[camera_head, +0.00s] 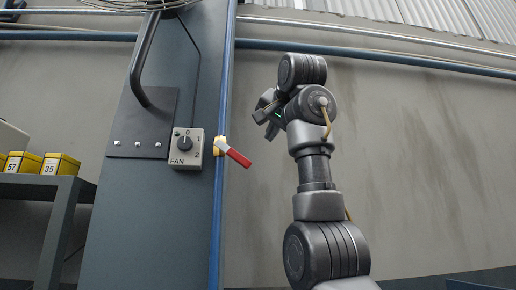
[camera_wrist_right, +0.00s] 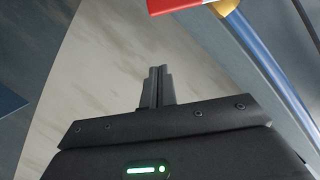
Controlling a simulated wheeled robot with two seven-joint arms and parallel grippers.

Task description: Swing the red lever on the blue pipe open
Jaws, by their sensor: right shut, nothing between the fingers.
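The red lever (camera_head: 237,156) sits on a yellow valve body (camera_head: 219,146) on the vertical blue pipe (camera_head: 220,220). It points right and slants downward. My right gripper (camera_head: 268,114) is above and to the right of the lever, apart from it. In the right wrist view my right gripper (camera_wrist_right: 157,72) has its fingers together with nothing between them. The red lever (camera_wrist_right: 180,4) shows there at the top edge, partly cut off, beyond the fingertips, with the blue pipe (camera_wrist_right: 262,58) at the right. My left gripper is not in view.
Yellow boxes (camera_head: 60,164) sit on a shelf at the left. Horizontal pipes (camera_head: 400,60) cross the wall above. The wall right of my arm is clear.

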